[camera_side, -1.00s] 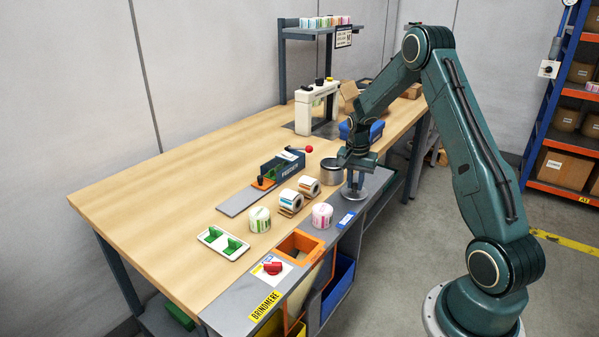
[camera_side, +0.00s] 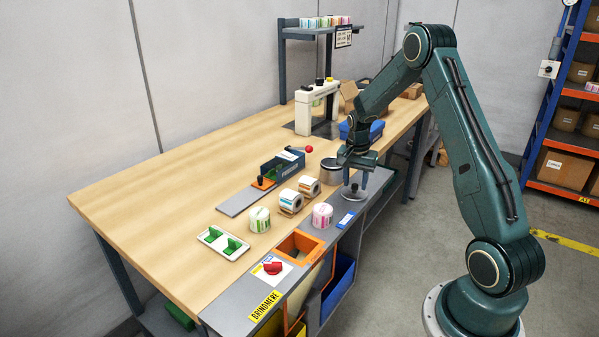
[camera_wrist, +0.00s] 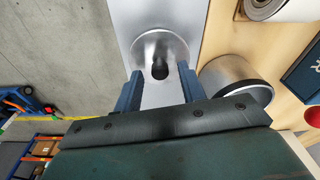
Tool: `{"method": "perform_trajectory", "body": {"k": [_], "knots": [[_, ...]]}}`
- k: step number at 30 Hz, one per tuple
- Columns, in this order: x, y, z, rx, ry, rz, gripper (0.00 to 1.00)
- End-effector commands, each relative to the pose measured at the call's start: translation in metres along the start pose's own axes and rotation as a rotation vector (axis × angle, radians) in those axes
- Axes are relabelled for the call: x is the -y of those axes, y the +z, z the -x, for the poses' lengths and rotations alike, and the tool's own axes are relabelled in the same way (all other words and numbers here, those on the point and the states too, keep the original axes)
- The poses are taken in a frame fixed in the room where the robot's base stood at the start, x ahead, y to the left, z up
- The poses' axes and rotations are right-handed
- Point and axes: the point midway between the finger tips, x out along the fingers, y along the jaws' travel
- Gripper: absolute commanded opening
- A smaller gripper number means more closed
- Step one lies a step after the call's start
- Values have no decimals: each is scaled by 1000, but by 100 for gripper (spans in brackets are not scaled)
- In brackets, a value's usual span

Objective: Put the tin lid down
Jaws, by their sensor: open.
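The tin lid (camera_side: 354,195) is a round silver disc lying flat on the grey strip along the bench's front edge. In the wrist view the lid (camera_wrist: 147,45) shows with its black knob between my fingers. My gripper (camera_wrist: 160,88) is open, with one finger on each side of the knob and a gap to it. In the side view my gripper (camera_side: 356,182) hangs just above the lid. The silver tin (camera_side: 330,174) stands beside the lid, to its left in the side view. It also shows in the wrist view (camera_wrist: 222,80), partly hidden by a finger.
Label rolls (camera_side: 322,216) and an orange-rimmed opening (camera_side: 299,246) lie nearer the camera along the front. A dark blue feeder block (camera_side: 282,164) stands left of the tin. A blue bin (camera_side: 362,129) is behind my gripper.

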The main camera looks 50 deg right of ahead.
Motion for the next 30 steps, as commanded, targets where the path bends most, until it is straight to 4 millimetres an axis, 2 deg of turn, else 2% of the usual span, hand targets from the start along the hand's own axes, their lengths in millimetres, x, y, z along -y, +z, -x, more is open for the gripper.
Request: {"method": "perform_trajectory", "body": {"k": [5,21,30], "knots": [[1,0,20,-3,-2,1,40],[1,0,101,-2,-2,0,40],[0,0,116,0,0,0,40]]}}
